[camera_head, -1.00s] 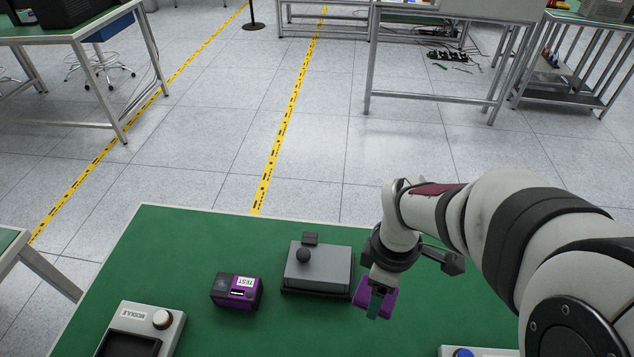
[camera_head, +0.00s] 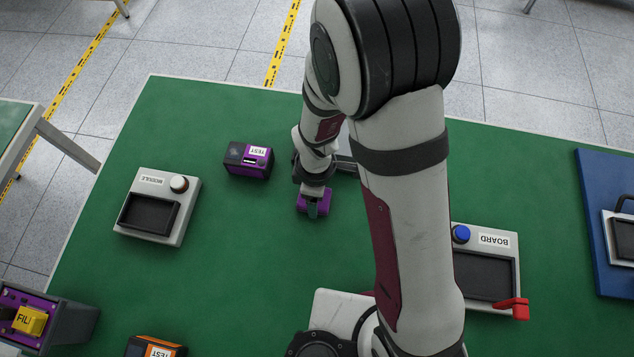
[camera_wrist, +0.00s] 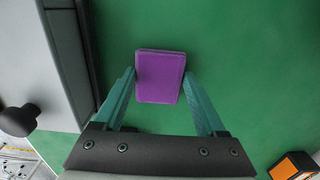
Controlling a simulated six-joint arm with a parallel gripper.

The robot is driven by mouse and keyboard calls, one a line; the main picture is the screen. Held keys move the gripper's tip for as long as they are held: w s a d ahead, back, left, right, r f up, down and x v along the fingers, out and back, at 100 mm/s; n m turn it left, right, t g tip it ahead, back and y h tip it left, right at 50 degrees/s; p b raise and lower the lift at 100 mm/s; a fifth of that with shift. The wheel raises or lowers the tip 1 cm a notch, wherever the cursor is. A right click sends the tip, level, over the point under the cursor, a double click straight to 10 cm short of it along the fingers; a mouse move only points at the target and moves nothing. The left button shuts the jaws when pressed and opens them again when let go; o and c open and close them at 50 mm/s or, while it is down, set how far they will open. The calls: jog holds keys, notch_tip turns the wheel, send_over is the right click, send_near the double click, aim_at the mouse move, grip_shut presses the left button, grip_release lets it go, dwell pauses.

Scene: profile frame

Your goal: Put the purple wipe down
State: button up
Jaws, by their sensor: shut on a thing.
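The purple wipe (camera_head: 325,198) is a small purple block in the head view.
The green table (camera_head: 240,260) is clear in front of my gripper. A purple TEST box (camera_head: 249,160) and a MODULE unit (camera_head: 158,205) stand left. A BOARD unit (camera_head: 487,265) stands right. A grey box (camera_wrist: 35,60) with a black knob is close left in the wrist view.

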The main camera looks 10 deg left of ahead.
jog(key=o, duration=1.2)
jog(key=shift+o, duration=0.2)
notch_tip(320, 180, up, 12)
jog(key=s+d+r+m+y, duration=0.1)
jog(key=s+d+r+m, duration=0.3)
jog(key=m, duration=0.7)
jog(key=s+d+r+m, duration=0.5)
jog(key=s+d+m, duration=0.3)
jog(key=m, duration=0.4)
jog(key=shift+s+m+y, duration=0.2)
jog(key=shift+m+y, duration=0.1)
jog(key=shift+y, duration=0.1)
jog(key=shift+d+r, duration=0.1)
